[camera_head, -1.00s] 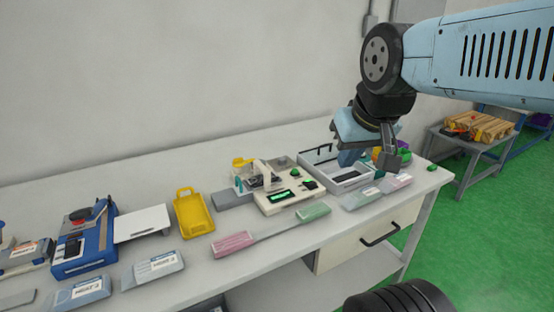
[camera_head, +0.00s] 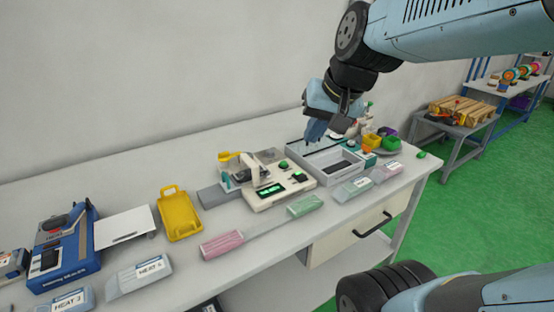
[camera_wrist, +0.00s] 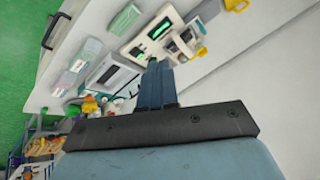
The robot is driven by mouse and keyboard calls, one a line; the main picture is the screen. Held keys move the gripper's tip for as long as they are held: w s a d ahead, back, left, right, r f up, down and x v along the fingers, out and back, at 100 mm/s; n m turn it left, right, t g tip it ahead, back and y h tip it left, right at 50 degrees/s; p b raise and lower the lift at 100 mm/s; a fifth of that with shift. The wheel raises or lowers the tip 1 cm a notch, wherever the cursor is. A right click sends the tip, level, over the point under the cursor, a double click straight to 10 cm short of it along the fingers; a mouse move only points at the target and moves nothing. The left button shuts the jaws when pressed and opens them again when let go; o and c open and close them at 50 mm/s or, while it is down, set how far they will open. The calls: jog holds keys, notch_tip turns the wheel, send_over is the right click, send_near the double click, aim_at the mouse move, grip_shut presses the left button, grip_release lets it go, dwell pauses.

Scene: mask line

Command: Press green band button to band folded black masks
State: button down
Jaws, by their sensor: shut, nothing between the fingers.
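The white banding machine (camera_head: 262,203) stands on the bench with a green-lit display (camera_head: 272,190). Two green buttons show on it, one at its back (camera_head: 283,165) and one near its front right (camera_head: 299,178); I cannot tell which is the band button. A black item, perhaps the folded masks, lies in the white tray (camera_head: 322,178) to the machine's right. My gripper (camera_head: 314,138) is shut and empty, in the air above the back left of that tray, apart from the buttons. In the wrist view its shut fingers (camera_wrist: 158,68) point toward the tray and machine.
A yellow tray (camera_head: 180,228) and a blue heat machine (camera_head: 62,262) stand to the left. Pink (camera_head: 222,243) and green (camera_head: 305,205) labelled blocks line the front edge. The air above the machine is free.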

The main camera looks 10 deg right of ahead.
jog(key=w+a+f+m+y, duration=0.2)
jog(key=w+m, duration=0.2)
jog(key=w, duration=0.4)
jog(key=m+t, duration=0.3)
jog(key=m, duration=1.2)
send_over(286, 163)
notch_tip(286, 163, down, 13)
jog(key=shift+a, duration=0.15)
jog(key=shift+f, duration=0.15)
jog(key=shift+f, duration=4.3)
jog(key=shift+s+f, duration=0.1)
jog(key=shift+f, duration=0.7)
jog(key=shift+r, duration=0.9)
